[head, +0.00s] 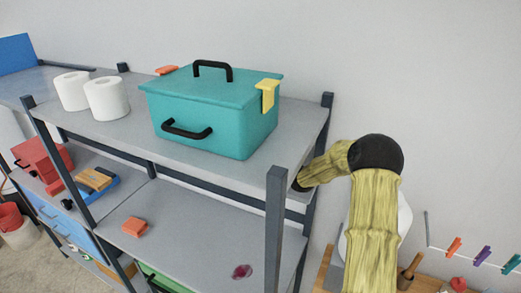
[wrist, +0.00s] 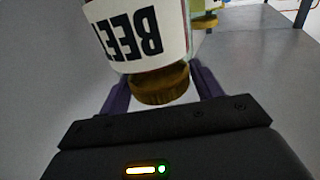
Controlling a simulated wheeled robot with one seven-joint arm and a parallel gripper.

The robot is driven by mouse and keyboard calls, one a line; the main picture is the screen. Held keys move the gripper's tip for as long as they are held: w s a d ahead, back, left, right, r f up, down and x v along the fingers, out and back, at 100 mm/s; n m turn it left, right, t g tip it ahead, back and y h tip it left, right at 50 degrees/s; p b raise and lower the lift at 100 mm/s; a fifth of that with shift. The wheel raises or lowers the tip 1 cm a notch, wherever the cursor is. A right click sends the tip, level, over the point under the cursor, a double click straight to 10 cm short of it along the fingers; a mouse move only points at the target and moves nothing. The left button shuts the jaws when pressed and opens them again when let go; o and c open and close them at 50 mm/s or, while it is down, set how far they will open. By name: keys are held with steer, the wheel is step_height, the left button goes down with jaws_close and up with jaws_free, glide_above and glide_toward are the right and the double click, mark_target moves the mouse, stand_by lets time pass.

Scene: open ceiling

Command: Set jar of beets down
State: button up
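In the wrist view, the jar of beets (wrist: 140,32) has a white label with dark letters, upside down in the picture, and a brown-gold lid (wrist: 162,86) toward my gripper (wrist: 160,80). The purple fingers stand on both sides of the jar, and it appears held between them. The fingertips are hidden behind the jar. In the head view, my arm reaches to the right end of the shelf unit, below the top board (head: 215,165). The jar and the fingers are hidden there.
A teal lidded box (head: 205,115) and two white rolls (head: 107,98) stand on the top board. The lower board (head: 195,235) holds an orange block (head: 134,227) and a dark pink item (head: 242,271), with bare room between. A dark post (head: 275,230) stands at the front right.

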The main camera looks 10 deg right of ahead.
steer(key=shift+o, duration=0.9)
steer(key=shift+r, duration=0.15)
steer(key=shift+s+d, duration=0.15)
steer(key=shift+s, duration=0.05)
steer(key=b+v, duration=0.6)
steer(key=v, duration=0.5)
steer(key=shift+s, duration=0.25)
stand_by(0.6)
